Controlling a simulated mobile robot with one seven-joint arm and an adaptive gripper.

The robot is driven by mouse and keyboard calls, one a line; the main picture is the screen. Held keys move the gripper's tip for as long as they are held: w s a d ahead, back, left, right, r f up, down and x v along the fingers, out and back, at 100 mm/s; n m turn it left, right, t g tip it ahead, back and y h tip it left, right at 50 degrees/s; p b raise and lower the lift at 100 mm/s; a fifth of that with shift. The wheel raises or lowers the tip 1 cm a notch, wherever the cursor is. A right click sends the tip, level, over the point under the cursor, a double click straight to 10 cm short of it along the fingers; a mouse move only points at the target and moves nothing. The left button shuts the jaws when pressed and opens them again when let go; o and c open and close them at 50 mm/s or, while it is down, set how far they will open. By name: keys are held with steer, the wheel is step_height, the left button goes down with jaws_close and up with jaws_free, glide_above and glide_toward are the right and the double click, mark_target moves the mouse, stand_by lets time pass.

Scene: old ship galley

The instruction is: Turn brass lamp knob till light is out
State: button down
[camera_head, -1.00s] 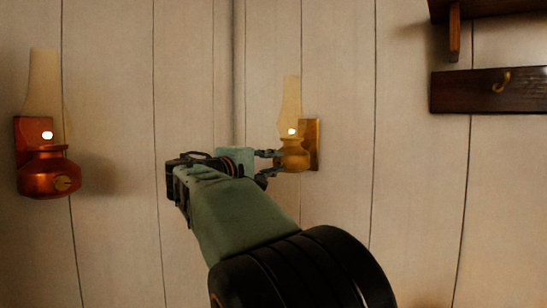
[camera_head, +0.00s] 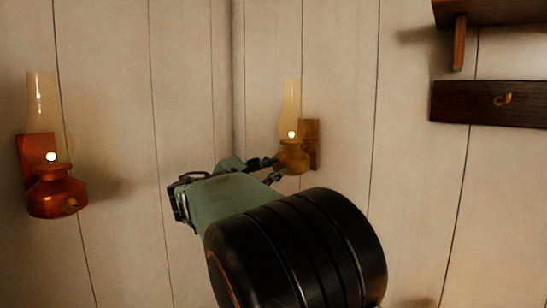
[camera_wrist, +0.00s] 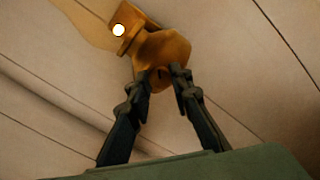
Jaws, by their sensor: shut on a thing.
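The brass lamp (camera_head: 293,156) hangs on the wall near the corner, with a tall clear glass chimney (camera_head: 292,102) and a wooden-looking back plate. A small bright light glows at the bottom of its chimney. In the wrist view the brass lamp (camera_wrist: 163,48) appears tilted, its light (camera_wrist: 119,30) at upper left. My gripper (camera_head: 275,169) reaches its left front side. In the wrist view my gripper (camera_wrist: 161,75) has both fingertips around the brass lamp knob (camera_wrist: 159,82), shut on it. The fingers hide much of the knob.
A copper-red lamp (camera_head: 57,191) with its own knob hangs lit on the left wall, well apart from my gripper. A dark wooden rail (camera_head: 480,103) with a hook and a shelf are at upper right. The plank wall between is bare.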

steer(key=n+p, duration=0.3)
steer(key=p, duration=0.1)
steer(key=shift+r+n, duration=0.3)
steer(key=shift+n, duration=0.1)
steer(key=n+p, duration=0.3)
steer(key=p, duration=0.1)
steer(key=shift+p, duration=0.3)
steer(key=n+p, duration=0.3)
steer(key=shift+f, duration=0.3)
steer(key=c, duration=1.7)
jaws_free()
steer(key=shift+c, duration=0.2)
steer(key=shift+s, duration=0.15)
